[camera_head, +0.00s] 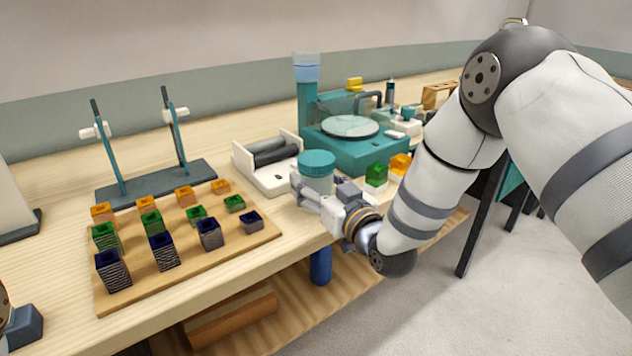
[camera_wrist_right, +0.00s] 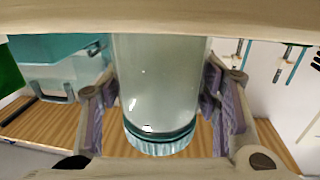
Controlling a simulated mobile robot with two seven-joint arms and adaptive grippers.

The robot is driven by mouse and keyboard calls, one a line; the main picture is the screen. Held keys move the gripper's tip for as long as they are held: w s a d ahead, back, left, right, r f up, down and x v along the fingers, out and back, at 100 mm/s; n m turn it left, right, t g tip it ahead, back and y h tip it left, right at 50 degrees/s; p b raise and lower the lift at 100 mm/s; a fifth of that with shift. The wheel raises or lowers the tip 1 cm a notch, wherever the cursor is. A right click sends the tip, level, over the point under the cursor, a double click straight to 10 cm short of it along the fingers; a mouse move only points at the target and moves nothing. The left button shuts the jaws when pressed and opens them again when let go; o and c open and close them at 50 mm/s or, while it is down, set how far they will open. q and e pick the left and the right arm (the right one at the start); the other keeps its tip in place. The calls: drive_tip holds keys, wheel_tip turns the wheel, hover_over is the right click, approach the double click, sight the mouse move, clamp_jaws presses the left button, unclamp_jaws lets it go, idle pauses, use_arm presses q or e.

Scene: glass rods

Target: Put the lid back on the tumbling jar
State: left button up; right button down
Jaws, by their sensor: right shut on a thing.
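The jar (camera_head: 317,184) is a pale, cloudy cylinder with a teal lid (camera_head: 317,163) at its top in the head view. It is at the table's front edge, just right of the white roller stand. My right gripper (camera_head: 318,200) is shut on the jar's body below the lid. In the right wrist view, the finger pads lie on both sides of the clear jar (camera_wrist_right: 162,75), and the ribbed teal lid (camera_wrist_right: 160,142) shows at the lower end. Whether the jar's base touches the table is hidden. My left gripper's fingers are not in view.
The white roller stand (camera_head: 243,160) has dark rollers. A teal machine (camera_head: 370,155) with a round plate stands behind the jar. Green and orange blocks (camera_head: 376,175) sit close to its right. A wooden board (camera_head: 185,262) of coloured blocks and a rod stand (camera_head: 150,190) are left.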

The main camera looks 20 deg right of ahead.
drive_tip(key=shift+f, duration=0.1)
drive_tip(key=c, duration=0.6)
unclamp_jaws()
drive_tip(key=shift+o, duration=0.2)
drive_tip(key=shift+s+r, duration=0.1)
drive_tip(key=shift+r, duration=0.15)
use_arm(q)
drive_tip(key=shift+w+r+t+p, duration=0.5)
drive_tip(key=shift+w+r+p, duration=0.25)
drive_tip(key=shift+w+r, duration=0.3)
use_arm(e)
drive_tip(key=v, duration=1.1)
drive_tip(key=shift+s, duration=0.4)
drive_tip(key=shift+d+f, duration=0.1)
